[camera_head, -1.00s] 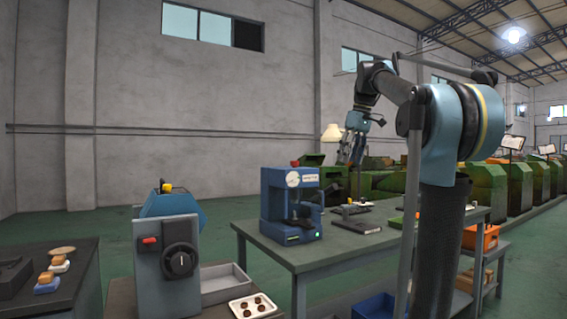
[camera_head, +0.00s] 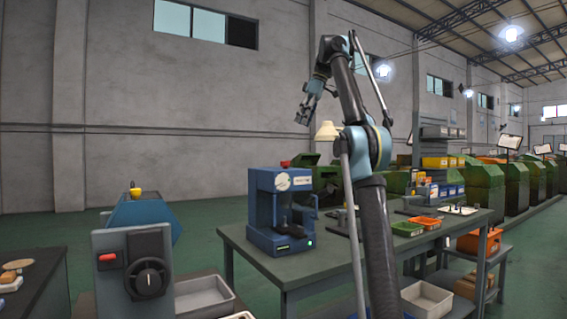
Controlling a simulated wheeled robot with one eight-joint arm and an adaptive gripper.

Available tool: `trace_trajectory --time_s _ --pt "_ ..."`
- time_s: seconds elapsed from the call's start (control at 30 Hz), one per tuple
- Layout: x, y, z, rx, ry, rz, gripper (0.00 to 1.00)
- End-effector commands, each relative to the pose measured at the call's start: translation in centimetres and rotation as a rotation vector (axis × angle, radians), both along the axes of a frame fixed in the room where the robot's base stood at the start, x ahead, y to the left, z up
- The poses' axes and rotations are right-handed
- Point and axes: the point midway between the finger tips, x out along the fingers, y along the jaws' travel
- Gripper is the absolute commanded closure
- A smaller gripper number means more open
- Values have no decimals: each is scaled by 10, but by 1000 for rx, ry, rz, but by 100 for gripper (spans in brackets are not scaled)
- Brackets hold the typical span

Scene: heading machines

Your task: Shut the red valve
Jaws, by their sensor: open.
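No part is plainly a valve. A small red lever or switch (camera_head: 107,257) sits on the front of a grey control box (camera_head: 133,262) at lower left, beside a black round knob (camera_head: 149,279). A red knob (camera_head: 285,163) tops the blue press (camera_head: 281,207) on the bench. I cannot tell whether either is the red valve. My gripper (camera_head: 302,117) is raised in the air, above and apart from the press, with its fingers pointing down-left. It is open and nothing shows in it.
A grey workbench (camera_head: 330,270) carries the press, with a green tray (camera_head: 407,229) and an orange tray (camera_head: 426,222) farther right. A grey bin (camera_head: 203,296) lies beside the control box. Green machines line the right. Green floor is clear behind.

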Motion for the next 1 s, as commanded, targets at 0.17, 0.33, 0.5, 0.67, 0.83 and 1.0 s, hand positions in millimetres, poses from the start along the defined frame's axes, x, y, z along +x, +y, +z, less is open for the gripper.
trace_trajectory --time_s 0.17,0.33,0.5,0.67,0.83,1.0 --pt "0 6 -2 1 -1 10 48" --pt "1 10 -11 1 -1 10 48" --pt "1 15 -24 1 0 10 48" --pt "2 21 -39 1 0 11 48" --pt "3 27 -57 1 -1 9 48" --pt "5 36 -78 1 0 9 48"
